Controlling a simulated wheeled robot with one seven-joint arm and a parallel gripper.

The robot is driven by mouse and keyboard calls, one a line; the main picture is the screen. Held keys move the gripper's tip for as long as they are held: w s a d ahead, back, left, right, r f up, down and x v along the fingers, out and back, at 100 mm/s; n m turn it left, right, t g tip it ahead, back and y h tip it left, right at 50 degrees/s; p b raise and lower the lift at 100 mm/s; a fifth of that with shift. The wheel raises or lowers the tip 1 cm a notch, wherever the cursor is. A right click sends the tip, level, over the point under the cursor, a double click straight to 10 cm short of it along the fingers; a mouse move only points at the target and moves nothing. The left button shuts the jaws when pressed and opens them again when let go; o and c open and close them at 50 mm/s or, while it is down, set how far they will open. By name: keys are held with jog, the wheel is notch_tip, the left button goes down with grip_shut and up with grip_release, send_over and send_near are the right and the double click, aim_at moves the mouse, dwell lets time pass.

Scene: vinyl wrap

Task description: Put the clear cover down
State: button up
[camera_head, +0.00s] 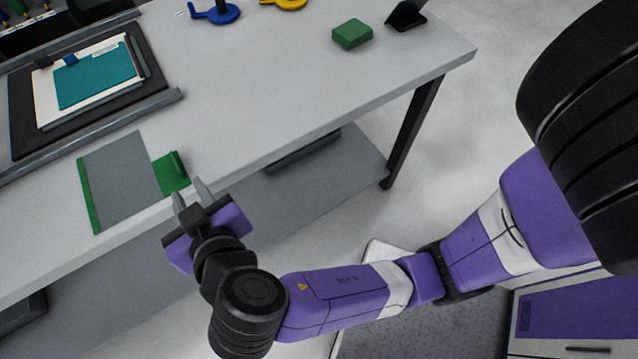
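A flat, see-through grey panel (122,178) with a green strip on its left edge appears to be the clear cover.
Left and behind is a dark board (20,110) holding a white-framed teal sheet (95,78), with a grey bar (110,120) in front. A green block (352,34), a black stand (406,14) and blue (215,13) and yellow (285,3) items stand farther back. The table's middle (250,90) is clear.

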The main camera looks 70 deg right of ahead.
jog(key=s+d+f+n+y, duration=0.2)
jog(key=s+f+n+y, duration=0.5)
jog(key=s+f, duration=0.4)
jog(key=s+d+r+t, duration=0.1)
jog(key=s+r, duration=0.3)
jog(key=s, duration=0.3)
jog(key=s+r+m+t, duration=0.1)
jog(key=s+r+t, duration=0.1)
jog(key=s+r, duration=0.3)
jog(key=shift+s+d+r, duration=0.25)
jog(key=shift+s+d, duration=0.15)
jog(key=shift+s, duration=0.45)
jog(key=shift+o, duration=0.7)
jog(key=shift+d, duration=0.1)
